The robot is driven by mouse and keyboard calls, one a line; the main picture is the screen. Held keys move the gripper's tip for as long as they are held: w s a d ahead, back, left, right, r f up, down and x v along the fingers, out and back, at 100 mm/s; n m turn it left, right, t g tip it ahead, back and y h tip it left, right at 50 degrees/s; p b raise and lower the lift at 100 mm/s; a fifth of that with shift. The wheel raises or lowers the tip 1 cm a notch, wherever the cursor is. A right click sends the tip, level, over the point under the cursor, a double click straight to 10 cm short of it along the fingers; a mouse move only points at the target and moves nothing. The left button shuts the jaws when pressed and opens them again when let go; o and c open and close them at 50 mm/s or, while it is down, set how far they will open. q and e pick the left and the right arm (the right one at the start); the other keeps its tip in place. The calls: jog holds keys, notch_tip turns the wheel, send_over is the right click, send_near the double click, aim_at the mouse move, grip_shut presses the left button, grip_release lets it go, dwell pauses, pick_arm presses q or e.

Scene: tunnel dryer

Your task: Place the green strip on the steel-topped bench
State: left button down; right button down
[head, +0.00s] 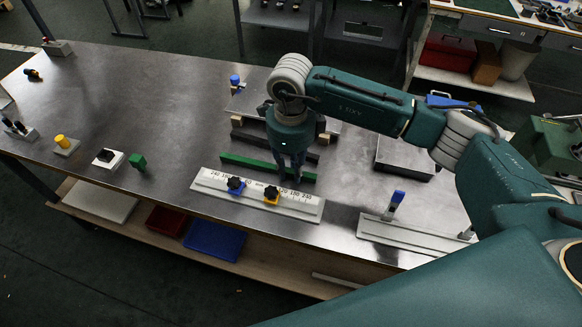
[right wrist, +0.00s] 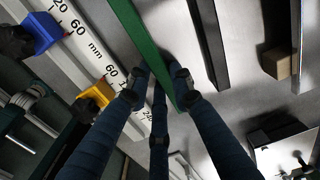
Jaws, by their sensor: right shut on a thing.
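The green strip (head: 244,163) is long and narrow and lies crosswise just behind the white scale rail in the head view. In the right wrist view the green strip (right wrist: 145,38) runs from the top edge down between my fingers. My right gripper (head: 289,176) points down over the strip's right part and is shut on it; its fingers (right wrist: 157,92) hide part of the strip. The steel-topped bench (head: 130,85) is under them. I cannot tell whether the strip touches the steel. My left gripper is not in view.
The white scale rail (head: 215,183) with a blue block (head: 236,187) and a yellow block (head: 271,197) is close in front. A dark bar (head: 262,140) lies behind the strip. A small green block (head: 138,162) stands left. The bench's left middle is clear.

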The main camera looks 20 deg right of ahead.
jog(key=shift+f, duration=0.2)
jog(key=c, duration=1.5)
grip_release()
jog(key=shift+r, duration=0.1)
jog(key=shift+c, duration=0.2)
jog(key=shift+r, duration=0.1)
jog(key=shift+r, duration=0.2)
notch_tip(320, 180, up, 12)
jog(key=b, duration=0.3)
jog(key=shift+f, duration=0.15)
